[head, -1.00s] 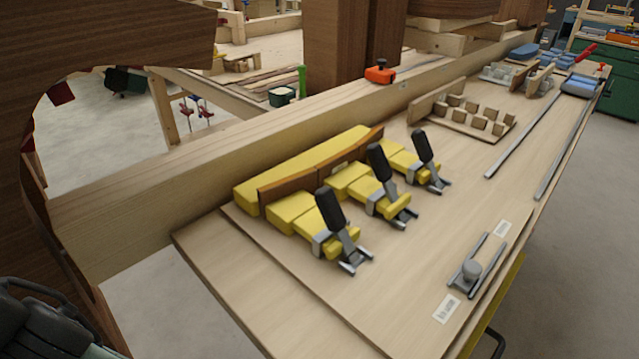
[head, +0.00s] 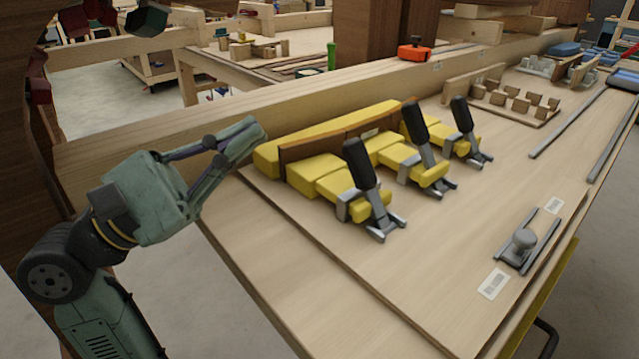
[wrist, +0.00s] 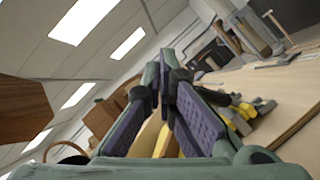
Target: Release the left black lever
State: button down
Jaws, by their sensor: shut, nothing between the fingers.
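Three black levers stand upright on yellow clamps along the workbench in the head view. The left black lever (head: 358,163) is the nearest, on a grey metal bracket over a yellow block (head: 330,180). The middle black lever (head: 415,121) and the right black lever (head: 461,114) stand behind it. My gripper (head: 258,130) is shut and empty, left of the left lever and apart from it, by the end of the long yellow block. In the wrist view my gripper (wrist: 166,58) has its fingertips together. Yellow parts (wrist: 228,112) show partly behind its fingers.
A wooden beam (head: 200,130) runs behind the clamps. A grey knob on a slide plate (head: 522,242) sits at the front right of the board. An orange clamp (head: 414,50) is on the beam. Bare board (head: 400,280) lies in front of the clamps.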

aim_at(365, 176)
jog(key=w+f+y, duration=0.1)
jog(key=f, duration=0.2)
jog(key=w+f+y, duration=0.1)
jog(key=w+f, duration=0.1)
jog(key=f, duration=0.1)
jog(key=w+f+y, duration=0.1)
jog(key=f+y, duration=0.1)
jog(key=f, duration=0.1)
jog(key=shift+w+a+b, duration=0.15)
jog(key=shift+w+b, duration=0.05)
jog(key=shift+b, duration=0.2)
jog(key=shift+w+d+f, duration=0.1)
jog(key=shift+w+d, duration=0.1)
jog(key=shift+d, duration=0.05)
jog(key=p+x, duration=0.4)
jog(key=x, duration=0.4)
jog(key=shift+d, duration=0.1)
jog(key=shift+w+d, duration=0.3)
jog(key=shift+d, duration=0.2)
jog(key=shift+m, duration=0.3)
